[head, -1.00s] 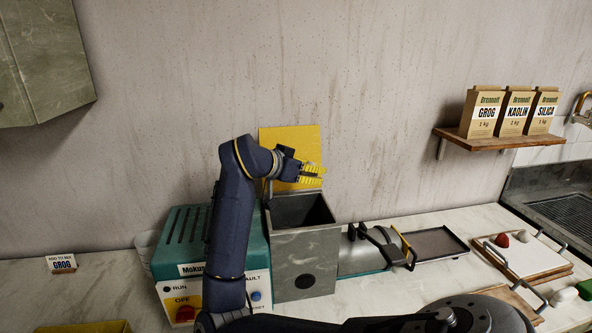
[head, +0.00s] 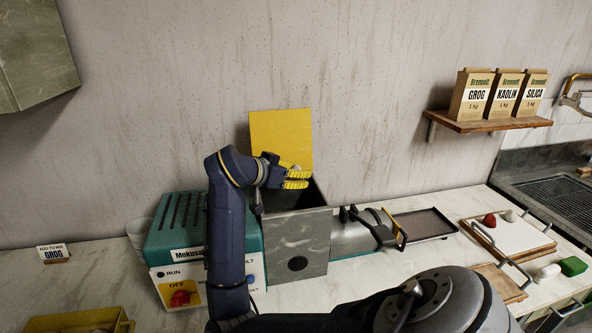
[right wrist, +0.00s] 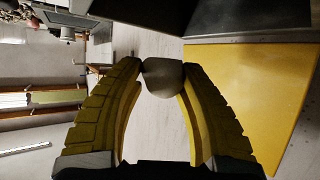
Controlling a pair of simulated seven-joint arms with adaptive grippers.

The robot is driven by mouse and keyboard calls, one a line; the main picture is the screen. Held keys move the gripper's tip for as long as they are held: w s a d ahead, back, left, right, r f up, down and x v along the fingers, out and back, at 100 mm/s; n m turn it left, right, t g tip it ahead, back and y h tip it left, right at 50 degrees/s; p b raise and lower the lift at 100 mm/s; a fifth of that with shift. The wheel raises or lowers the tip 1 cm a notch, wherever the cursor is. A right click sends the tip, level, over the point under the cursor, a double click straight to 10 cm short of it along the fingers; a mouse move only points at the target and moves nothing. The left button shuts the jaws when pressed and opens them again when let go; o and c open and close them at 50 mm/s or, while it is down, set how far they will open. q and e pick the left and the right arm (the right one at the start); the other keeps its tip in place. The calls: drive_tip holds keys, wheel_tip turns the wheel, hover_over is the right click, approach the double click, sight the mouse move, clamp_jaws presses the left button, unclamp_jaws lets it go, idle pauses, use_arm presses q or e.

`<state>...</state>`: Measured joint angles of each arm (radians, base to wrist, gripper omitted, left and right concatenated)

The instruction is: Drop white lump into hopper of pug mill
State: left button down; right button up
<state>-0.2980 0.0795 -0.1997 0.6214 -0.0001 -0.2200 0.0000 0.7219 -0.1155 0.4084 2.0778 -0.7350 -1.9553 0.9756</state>
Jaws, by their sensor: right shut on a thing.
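My right gripper (head: 293,178) is above the open hopper (head: 300,245) of the teal and grey pug mill, in front of its raised yellow lid (head: 280,138). In the right wrist view, its yellow fingers are shut on a pale lump (right wrist: 163,77), held at the fingertips. The lump looks greyish white in the shade there. The lid (right wrist: 245,90) fills the right of that view, with the dark hopper beyond it. The hopper floor is hidden. My left gripper is not in view.
The mill's control panel with a red button (head: 180,298) faces front. A dark tray (head: 425,224) lies right of the mill. A white board (head: 510,237) holds a red lump and a small pale lump. A white lump (head: 547,272) and a green block (head: 573,266) lie beside it.

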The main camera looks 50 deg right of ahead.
drive_tip(key=shift+f, duration=0.1)
drive_tip(key=o, duration=1.3)
drive_tip(key=shift+v, duration=3.8)
